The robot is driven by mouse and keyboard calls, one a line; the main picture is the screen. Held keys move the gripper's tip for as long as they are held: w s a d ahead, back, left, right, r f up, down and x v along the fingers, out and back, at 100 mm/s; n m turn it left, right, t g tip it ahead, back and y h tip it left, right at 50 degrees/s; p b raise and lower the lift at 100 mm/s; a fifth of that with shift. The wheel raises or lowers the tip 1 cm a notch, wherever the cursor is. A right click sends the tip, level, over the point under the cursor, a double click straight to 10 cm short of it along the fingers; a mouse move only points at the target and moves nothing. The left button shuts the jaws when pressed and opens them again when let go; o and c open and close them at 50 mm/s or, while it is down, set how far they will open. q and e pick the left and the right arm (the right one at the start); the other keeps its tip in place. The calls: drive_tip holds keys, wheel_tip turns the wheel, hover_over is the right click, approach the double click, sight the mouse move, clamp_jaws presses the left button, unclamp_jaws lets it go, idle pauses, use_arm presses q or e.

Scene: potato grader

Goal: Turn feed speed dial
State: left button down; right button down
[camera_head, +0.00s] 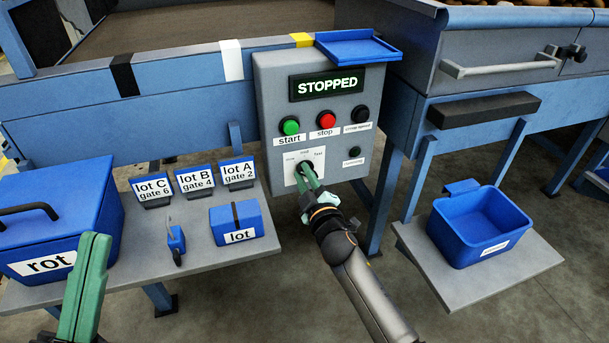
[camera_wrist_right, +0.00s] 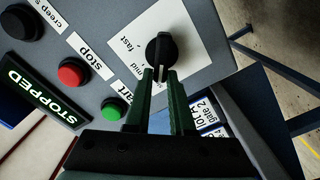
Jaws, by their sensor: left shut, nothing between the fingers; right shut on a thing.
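The feed speed dial is a black knob (camera_wrist_right: 161,50) on a white plate (camera_head: 291,163) low on the grey control panel (camera_head: 275,90). The plate reads "mid" and "fast"; another word is too small to read surely. My right gripper (camera_head: 306,170) reaches up to the knob and is shut on it; the right wrist view shows its green fingertips (camera_wrist_right: 161,75) at the knob's near edge. In the head view the fingers mostly hide the knob. My left gripper (camera_head: 98,240) is shut and empty at the lower left, in front of the rot bin.
The panel's display (camera_head: 327,85) reads "STOPPED". A green start button (camera_head: 290,127), a red stop button (camera_head: 327,119) and a black button (camera_head: 361,114) sit above the dial. The blue rot bin (camera_head: 95,195), lot signs and lot box (camera_head: 228,222) stand left; a blue tub (camera_head: 480,222) stands right.

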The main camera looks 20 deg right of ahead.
drive_tip(key=c, duration=0.8)
unclamp_jaws()
drive_tip(key=shift+s, duration=0.1)
drive_tip(key=shift+s+d+p, duration=0.15)
drive_tip(key=shift+s+p, duration=1.15)
drive_tip(key=shift+s, duration=4.85)
